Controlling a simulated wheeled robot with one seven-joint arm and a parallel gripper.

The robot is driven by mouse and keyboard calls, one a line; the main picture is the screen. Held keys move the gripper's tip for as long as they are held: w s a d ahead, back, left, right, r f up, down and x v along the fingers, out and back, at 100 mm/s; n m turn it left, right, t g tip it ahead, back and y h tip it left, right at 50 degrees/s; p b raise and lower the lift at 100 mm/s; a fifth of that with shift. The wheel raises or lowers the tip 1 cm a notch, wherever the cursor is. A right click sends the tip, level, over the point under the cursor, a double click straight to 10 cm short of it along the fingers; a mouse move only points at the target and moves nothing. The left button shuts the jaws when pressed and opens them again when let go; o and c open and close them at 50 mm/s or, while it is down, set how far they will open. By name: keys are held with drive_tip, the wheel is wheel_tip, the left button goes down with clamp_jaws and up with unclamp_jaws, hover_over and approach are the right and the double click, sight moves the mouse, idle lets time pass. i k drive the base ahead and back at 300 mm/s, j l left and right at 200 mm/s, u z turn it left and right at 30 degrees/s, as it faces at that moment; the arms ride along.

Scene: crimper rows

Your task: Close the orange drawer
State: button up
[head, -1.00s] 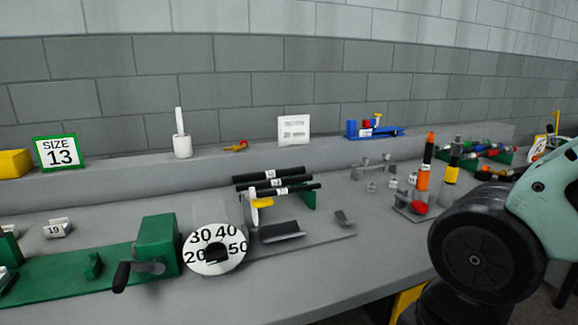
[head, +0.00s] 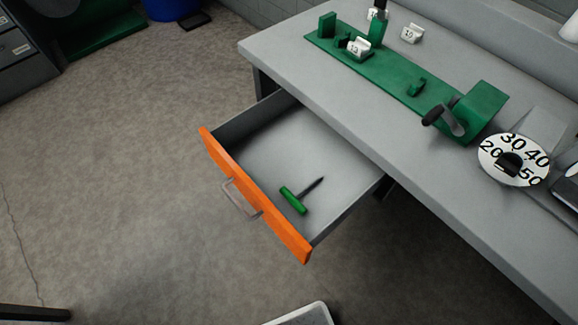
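The orange drawer (head: 268,207) is pulled well out from under the grey workbench, in the middle of the head view. Its orange front faces the lower left and carries a grey bar handle (head: 241,199). A green T-handled tool (head: 294,200) with a dark shaft lies on the drawer's bare grey floor. My gripper is not in the head view now, so whether it is open or shut does not show.
The grey workbench (head: 300,57) holds a green crank fixture (head: 400,85) and a white numbered dial (head: 512,160). The floor left of the drawer is clear. A pale-rimmed object (head: 305,314) shows at the bottom edge. A dark cabinet (head: 22,60) stands at upper left.

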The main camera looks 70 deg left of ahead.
sight(277, 142)
drive_tip(key=u, duration=2.45)
drive_tip(key=i+j+u, duration=0.1)
drive_tip(key=u, duration=0.4)
